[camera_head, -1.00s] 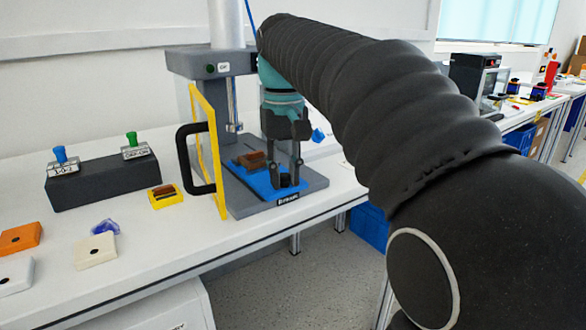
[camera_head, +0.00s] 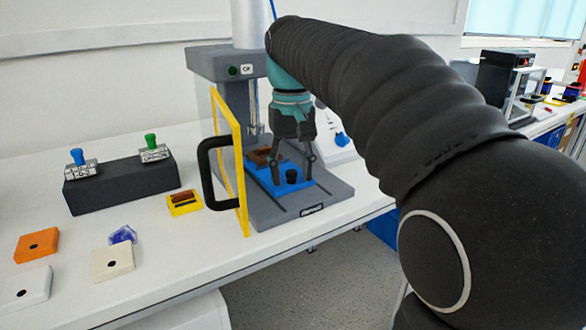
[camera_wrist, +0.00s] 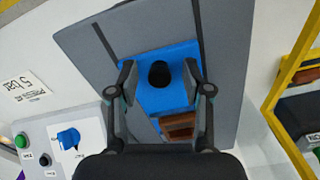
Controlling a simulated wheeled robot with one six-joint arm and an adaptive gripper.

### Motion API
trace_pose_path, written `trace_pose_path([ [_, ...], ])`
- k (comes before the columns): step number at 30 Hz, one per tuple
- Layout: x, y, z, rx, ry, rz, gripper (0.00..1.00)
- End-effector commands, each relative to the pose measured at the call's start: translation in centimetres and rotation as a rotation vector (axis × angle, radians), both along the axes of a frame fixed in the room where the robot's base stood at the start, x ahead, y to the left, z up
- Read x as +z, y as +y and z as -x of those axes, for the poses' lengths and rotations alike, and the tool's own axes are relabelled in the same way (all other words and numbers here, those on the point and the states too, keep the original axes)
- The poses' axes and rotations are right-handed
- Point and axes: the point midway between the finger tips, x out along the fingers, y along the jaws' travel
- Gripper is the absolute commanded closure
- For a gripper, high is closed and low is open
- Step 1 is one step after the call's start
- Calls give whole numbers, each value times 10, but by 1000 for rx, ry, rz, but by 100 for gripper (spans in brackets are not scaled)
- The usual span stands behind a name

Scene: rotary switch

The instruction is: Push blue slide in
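The blue slide (camera_head: 262,180) lies on the grey press base under the press head, with its front end set back from the base's front edge. A black knob (camera_head: 292,176) stands near that end. A brown block (camera_head: 262,156) sits farther back on the slide. The wrist view also shows the slide (camera_wrist: 181,92), the knob (camera_wrist: 159,74) and the block (camera_wrist: 180,122). My gripper (camera_head: 292,170) points down over the slide. Its fingers are open, one on each side of the knob, with gaps visible in the wrist view (camera_wrist: 160,70).
A yellow-framed door with a black handle (camera_head: 206,172) stands at the press's left. A dark box (camera_head: 122,184) with blue and green knobs stands farther left. Several small blocks lie at the table's front left. A panel with a blue rotary switch (camera_wrist: 68,138) is beside the base.

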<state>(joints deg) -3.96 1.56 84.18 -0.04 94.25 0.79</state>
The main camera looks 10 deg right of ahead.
Motion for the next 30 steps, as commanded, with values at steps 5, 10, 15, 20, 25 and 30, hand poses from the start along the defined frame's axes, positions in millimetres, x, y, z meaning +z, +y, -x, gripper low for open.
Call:
trace_pose_path([
  [5,5,0,-1,-1,-2,0,51],
  [10,27,-1,-1,-2,-3,0,51],
  [15,58,-2,-2,-4,-3,0,51],
  [20,84,-2,-2,-3,-3,0,51],
  [25,105,-1,-2,-3,-2,0,51],
  [30,117,-1,-1,-3,-1,0,51],
])
